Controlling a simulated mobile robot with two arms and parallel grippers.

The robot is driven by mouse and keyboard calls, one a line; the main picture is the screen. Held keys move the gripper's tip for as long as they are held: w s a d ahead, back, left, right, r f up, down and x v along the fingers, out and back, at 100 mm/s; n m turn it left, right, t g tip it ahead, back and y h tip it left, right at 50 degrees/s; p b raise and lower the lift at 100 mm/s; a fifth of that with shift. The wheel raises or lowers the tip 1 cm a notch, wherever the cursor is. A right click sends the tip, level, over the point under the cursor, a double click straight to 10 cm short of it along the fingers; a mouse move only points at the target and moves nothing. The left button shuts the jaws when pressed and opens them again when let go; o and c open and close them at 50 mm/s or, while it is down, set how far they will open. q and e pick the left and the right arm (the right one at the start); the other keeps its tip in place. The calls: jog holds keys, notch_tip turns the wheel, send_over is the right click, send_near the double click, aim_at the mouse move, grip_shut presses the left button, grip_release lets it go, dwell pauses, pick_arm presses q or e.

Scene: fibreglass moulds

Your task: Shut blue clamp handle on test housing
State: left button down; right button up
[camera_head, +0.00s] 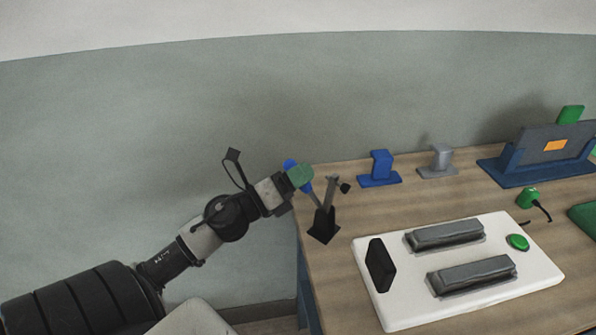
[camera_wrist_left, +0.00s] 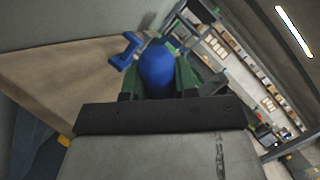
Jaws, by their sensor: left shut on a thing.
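The blue clamp handle (camera_head: 290,165) shows on both sides of the green fingertips of my left gripper (camera_head: 300,176). In the left wrist view the rounded blue handle end (camera_wrist_left: 158,68) sits between the green fingers (camera_wrist_left: 158,82), which are shut on it. The handle leans up and to the left from the dark toggle clamp (camera_head: 323,224), which stands at the table's left edge. The clamp's arm with a black tip (camera_head: 344,187) points up, off the white test housing (camera_head: 390,310). My right gripper is not in view.
The white housing carries two grey bars (camera_head: 446,235), a black block (camera_head: 380,265) and a green button (camera_head: 517,242). A blue stand (camera_head: 381,166) and a grey stand (camera_head: 438,160) are behind. A blue fixture with a dark panel (camera_head: 545,152) stands at the back right.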

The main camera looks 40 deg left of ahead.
pick_arm(q)
jog(key=r+m+p, duration=0.1)
jog(key=d+r+m+g+p, duration=0.1)
jog(key=m+p, duration=0.1)
jog(key=shift+d+h, duration=0.2)
jog(key=shift+h, duration=0.1)
jog(key=shift+d+m+p, duration=0.2)
jog(key=shift+m+p, duration=0.2)
jog(key=shift+p, duration=0.1)
jog(key=shift+f, duration=0.15)
jog(key=c, duration=0.9)
grip_release()
jog(key=shift+o, duration=0.2)
